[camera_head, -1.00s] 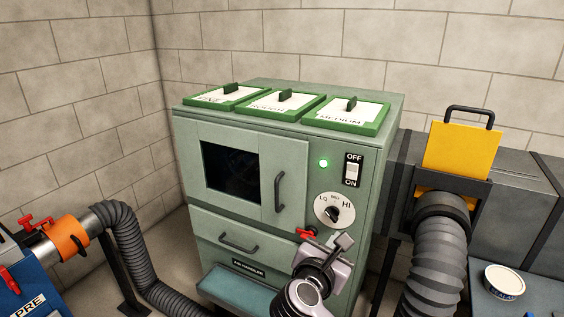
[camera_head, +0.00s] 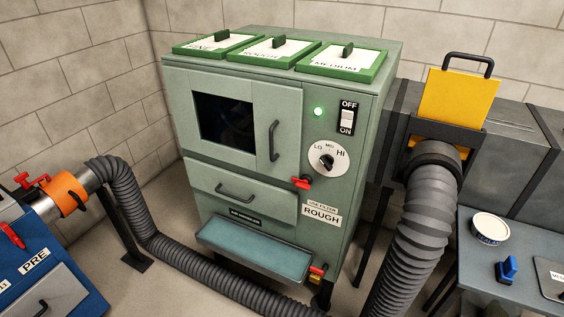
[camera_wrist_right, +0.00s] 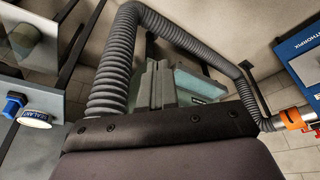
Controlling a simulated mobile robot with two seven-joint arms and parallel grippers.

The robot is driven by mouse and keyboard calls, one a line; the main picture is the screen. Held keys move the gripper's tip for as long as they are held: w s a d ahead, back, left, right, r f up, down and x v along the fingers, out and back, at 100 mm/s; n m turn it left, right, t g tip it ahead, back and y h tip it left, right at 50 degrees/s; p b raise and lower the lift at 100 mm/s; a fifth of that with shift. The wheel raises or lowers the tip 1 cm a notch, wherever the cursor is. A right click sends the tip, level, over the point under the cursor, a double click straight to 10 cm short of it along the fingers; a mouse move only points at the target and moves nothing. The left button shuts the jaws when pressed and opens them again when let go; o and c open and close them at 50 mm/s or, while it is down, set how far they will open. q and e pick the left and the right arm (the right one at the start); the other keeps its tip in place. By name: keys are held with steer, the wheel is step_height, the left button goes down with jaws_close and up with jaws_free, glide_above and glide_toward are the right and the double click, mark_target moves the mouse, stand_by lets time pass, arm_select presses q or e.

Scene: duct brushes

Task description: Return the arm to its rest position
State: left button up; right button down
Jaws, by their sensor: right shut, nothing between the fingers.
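Neither gripper shows in the head view. Beside the lamp are an OFF/ON switch (camera_head: 347,121) and a LO-MED-HI dial (camera_head: 327,160). Three green-framed lidded panels lie on its top. My left gripper is out of view.
A ribbed grey hose (camera_head: 150,225) runs from an orange collar (camera_head: 70,194) at left along the floor. A thicker hose (camera_head: 415,235) drops from the duct with the yellow plate (camera_head: 458,97). A side table (camera_head: 520,250) at right holds a round tin (camera_head: 490,229) and blue item (camera_head: 508,268).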

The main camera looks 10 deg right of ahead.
steer(key=w+a+f+t+y, duration=0.2)
steer(key=w+f+t, duration=0.4)
steer(key=f, duration=0.3)
steer(key=shift+w+a+f+t, duration=0.15)
steer(key=shift+w+a+t, duration=0.05)
steer(key=shift+a+t, duration=0.25)
stand_by(2.1)
